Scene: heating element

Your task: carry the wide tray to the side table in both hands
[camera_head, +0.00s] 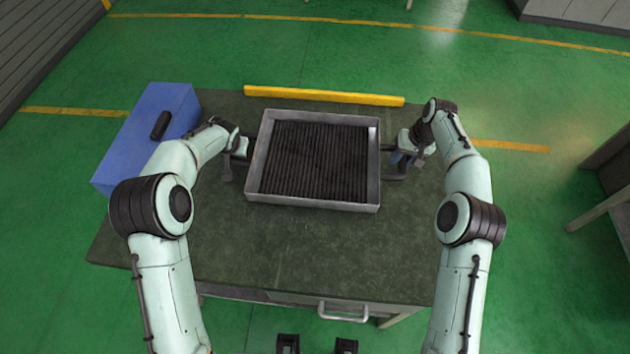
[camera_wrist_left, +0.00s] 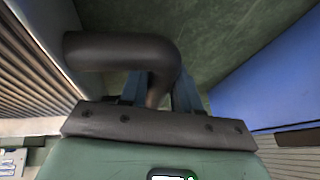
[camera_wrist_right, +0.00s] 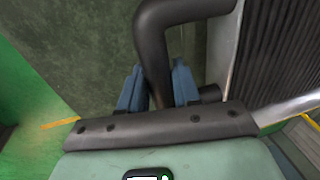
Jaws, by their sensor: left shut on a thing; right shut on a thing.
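The wide tray (camera_head: 312,203) is a grey metal frame with dark ribbed rods inside, over the middle of the dark green worktable (camera_head: 270,250). I cannot tell whether it rests on the top or is slightly raised. My left gripper (camera_head: 240,160) is shut on the tray's left black handle (camera_wrist_left: 110,50), its blue fingers on both sides of the bar. My right gripper (camera_head: 398,167) is shut on the right black handle (camera_wrist_right: 180,12), with the bar between its blue fingers (camera_wrist_right: 158,90). A table (camera_head: 612,205), perhaps the side table, is cut off at the right edge.
A blue box (camera_head: 150,120) with a black handle stands on the worktable's left side, close to my left arm. A yellow bar (camera_head: 322,95) runs along the back edge behind the tray. Green floor (camera_head: 530,180) is open between the worktable and the right-hand table.

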